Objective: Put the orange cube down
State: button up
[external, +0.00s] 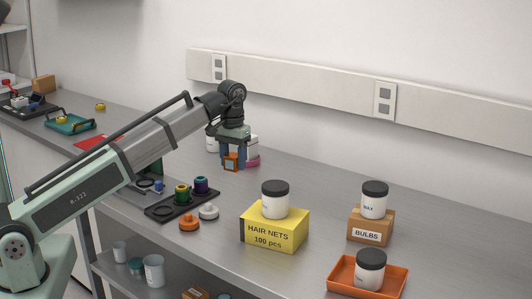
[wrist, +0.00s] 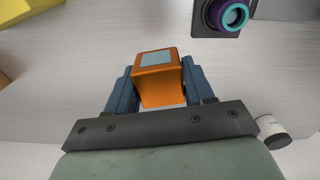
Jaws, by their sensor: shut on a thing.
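The orange cube (wrist: 160,90) is between the two blue fingers of my gripper (wrist: 153,88) in the wrist view. Its top face carries a grey-blue square. In the external view my gripper (external: 233,162) points down over the bench, with the orange cube (external: 231,162) at its fingertips. The cube looks held above the grey bench top (external: 310,190); the exact gap is hard to tell. My gripper is shut on the cube.
A black tray (external: 160,212) with green and purple pieces stands in front. A yellow hair nets box (external: 273,232), a bulbs box (external: 369,228) and an orange tray (external: 340,277) are to the right.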

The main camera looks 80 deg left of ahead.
jog(key=s+a+n, duration=0.3)
jog(key=s+a, duration=0.7)
jog(key=a, duration=0.3)
jog(key=s+a+n, duration=0.2)
jog(key=s+a, duration=0.8)
jog(key=a, duration=0.3)
jog(key=m, duration=0.7)
send_over(173, 162)
jog(key=shift+a+f, duration=0.15)
jog(key=shift+f, duration=4.75)
jog(key=shift+f, duration=0.15)
jog(key=o, duration=1.2)
jog(key=shift+c, duration=0.2)
notch_tip(173, 162, up, 12)
jog(key=shift+r, duration=0.2)
